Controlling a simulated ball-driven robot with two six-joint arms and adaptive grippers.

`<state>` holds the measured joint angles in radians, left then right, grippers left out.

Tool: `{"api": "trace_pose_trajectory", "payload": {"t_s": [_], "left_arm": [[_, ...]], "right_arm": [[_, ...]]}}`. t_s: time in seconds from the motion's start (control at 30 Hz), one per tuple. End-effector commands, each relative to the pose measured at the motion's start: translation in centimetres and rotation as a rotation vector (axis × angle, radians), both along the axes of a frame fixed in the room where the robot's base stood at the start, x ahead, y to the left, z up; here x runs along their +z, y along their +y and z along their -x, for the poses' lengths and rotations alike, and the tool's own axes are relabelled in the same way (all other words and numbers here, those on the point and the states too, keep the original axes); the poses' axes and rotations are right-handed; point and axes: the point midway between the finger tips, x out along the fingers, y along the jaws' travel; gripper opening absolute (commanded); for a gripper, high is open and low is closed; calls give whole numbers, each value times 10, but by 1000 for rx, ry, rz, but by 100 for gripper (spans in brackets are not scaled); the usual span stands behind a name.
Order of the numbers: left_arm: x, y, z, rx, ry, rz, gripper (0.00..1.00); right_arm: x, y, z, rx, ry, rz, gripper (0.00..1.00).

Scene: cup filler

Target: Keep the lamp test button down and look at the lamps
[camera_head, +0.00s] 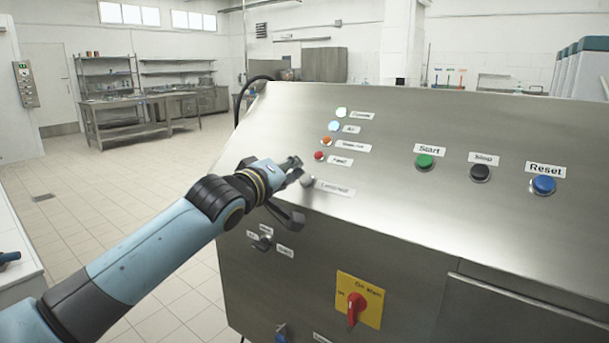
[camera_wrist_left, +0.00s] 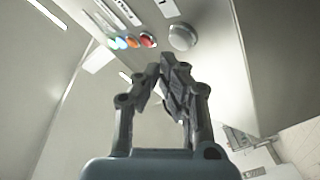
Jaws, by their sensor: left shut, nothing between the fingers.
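The pale grey lamp test button (camera_head: 307,181) sits on the sloping steel panel, below a slanting row of lamps. Its label beside it is blurred. My left gripper (camera_head: 299,172) is shut and empty, with its fingertips close to the button. In the left wrist view the button (camera_wrist_left: 182,37) shows whole, just beyond the fingertips (camera_wrist_left: 163,62); I cannot tell whether they touch it or whether it is pressed. The white lamp (camera_head: 341,113) and the blue lamp (camera_head: 334,126) look bright. The orange lamp (camera_head: 326,141) and the red lamp (camera_head: 319,156) look coloured; whether they glow is unclear.
Right of the lamps are the green Start button (camera_head: 424,162), the black Stop button (camera_head: 480,173) and the blue Reset button (camera_head: 543,185). On the front face are a selector knob (camera_head: 263,243) and a red rotary switch (camera_head: 355,306). Open floor lies left of the machine.

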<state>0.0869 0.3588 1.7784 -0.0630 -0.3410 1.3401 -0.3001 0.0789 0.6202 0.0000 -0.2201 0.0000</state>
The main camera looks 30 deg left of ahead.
Motion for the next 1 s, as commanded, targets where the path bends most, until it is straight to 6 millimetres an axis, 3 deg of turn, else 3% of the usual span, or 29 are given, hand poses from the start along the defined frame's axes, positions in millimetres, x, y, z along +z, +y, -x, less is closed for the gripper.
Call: {"api": "trace_pose_trajectory", "payload": {"t_s": [0.2, 0.63, 1.0], "left_arm": [[2, 0, 1, 0, 0, -1, 0], [34, 3, 28, 0, 0, -1, 0], [37, 3, 34, 0, 0, 0, 0]], "right_arm": [[2, -1, 0, 0, 0, 1, 40], [36, -1, -2, 0, -3, 2, 40], [38, -1, -2, 0, -4, 2, 40]]}}
